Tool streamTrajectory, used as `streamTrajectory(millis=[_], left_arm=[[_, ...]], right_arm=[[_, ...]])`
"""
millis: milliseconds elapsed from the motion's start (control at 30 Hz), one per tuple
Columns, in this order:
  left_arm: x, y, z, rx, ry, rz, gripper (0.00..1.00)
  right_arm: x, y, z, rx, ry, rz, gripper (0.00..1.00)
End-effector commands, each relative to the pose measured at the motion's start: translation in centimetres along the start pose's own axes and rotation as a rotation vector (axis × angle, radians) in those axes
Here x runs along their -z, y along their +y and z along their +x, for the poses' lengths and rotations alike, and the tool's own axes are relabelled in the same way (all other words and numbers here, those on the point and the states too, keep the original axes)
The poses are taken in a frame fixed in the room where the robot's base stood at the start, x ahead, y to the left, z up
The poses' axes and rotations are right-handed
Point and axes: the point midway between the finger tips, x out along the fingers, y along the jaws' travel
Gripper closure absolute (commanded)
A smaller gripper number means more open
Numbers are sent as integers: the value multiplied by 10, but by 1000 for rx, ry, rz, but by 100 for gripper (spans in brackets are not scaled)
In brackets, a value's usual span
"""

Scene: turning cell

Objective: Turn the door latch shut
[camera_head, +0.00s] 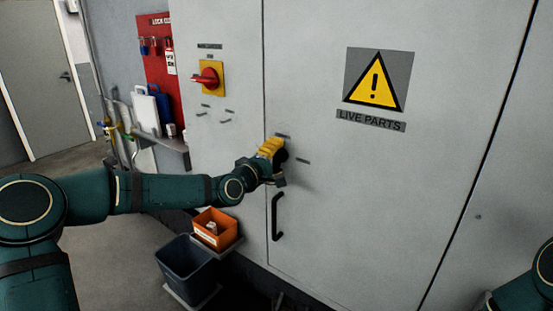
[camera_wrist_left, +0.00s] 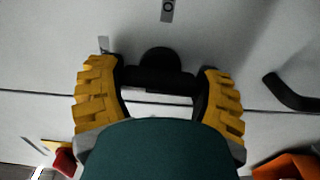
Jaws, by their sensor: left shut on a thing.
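The door latch (camera_wrist_left: 158,62) is a black knob with a round base and a crossbar on the grey cabinet door (camera_head: 330,210). It sits beside the door seam. In the left wrist view its bar lies between my yellow fingers, roughly parallel to the seam. My left gripper (camera_head: 272,149) is shut on the latch, one finger at each end of the bar. In the head view the gripper hides most of the latch. My right gripper is not in view; only part of my right arm shows at the lower right.
A black door handle (camera_head: 277,217) is just below the latch. A red rotary switch (camera_head: 207,78) is at upper left. An orange bin (camera_head: 215,229) and a dark bin (camera_head: 188,270) stand below. A small label marked O (camera_wrist_left: 167,10) is beside the latch.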

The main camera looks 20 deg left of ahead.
Motion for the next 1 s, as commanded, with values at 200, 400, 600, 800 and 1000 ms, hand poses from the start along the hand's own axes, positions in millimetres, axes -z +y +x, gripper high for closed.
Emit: streamTrajectory(millis=[200, 400, 600, 800, 1000], left_arm=[[0, 0, 0, -1, 0, -46, 66], [0, 0, 0, 0, 0, -57, 66], [0, 0, 0, 0, 0, -57, 66], [0, 0, 0, 0, 0, -56, 0], [0, 0, 0, 0, 0, -55, 0]], right_arm=[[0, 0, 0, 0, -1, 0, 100], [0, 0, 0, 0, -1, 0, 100], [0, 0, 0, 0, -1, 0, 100], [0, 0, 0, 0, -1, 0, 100], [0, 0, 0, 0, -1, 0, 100]])
